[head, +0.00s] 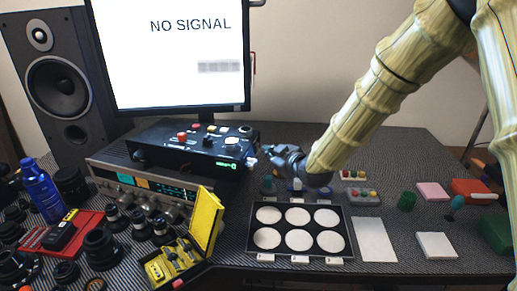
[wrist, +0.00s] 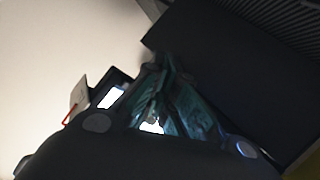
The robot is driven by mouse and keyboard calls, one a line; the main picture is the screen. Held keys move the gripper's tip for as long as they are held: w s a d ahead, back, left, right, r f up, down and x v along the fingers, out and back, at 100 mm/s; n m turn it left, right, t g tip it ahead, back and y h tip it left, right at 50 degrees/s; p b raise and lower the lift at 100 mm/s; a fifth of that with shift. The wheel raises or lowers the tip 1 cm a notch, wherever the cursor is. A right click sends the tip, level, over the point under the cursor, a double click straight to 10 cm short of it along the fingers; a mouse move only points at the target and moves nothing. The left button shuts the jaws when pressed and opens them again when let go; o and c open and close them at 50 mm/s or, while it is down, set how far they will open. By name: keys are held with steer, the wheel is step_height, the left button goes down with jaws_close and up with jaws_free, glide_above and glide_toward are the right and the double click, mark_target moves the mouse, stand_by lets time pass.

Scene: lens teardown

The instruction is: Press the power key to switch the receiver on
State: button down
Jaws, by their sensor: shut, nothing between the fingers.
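A silver receiver (head: 150,192) with a lit dial stands at the left of the desk. A black control box (head: 165,150) with coloured buttons on top and a small green display sits on it. I cannot make out which key is the power key. My gripper (head: 254,160) is shut and empty, at the right end of the black box. I cannot tell whether it touches the box. In the wrist view, the shut fingers (wrist: 160,115) show dark and blurred beside a large dark surface (wrist: 225,70).
A monitor (head: 180,90) reading "NO SIGNAL" stands behind the box. A black tray (head: 252,236) with several white discs lies in front of my arm. A yellow case (head: 207,222), lens parts and a blue bottle (head: 42,190) crowd the left. Small blocks lie at the right.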

steer(key=d, duration=0.3)
steer(key=s+d, duration=0.1)
steer(key=d, duration=0.1)
steer(key=shift+s+d+p, duration=0.15)
steer(key=shift+d+p, duration=0.15)
steer(key=shift+d, duration=0.1)
stand_by(0.3)
steer(key=shift+f, duration=0.1)
stand_by(2.2)
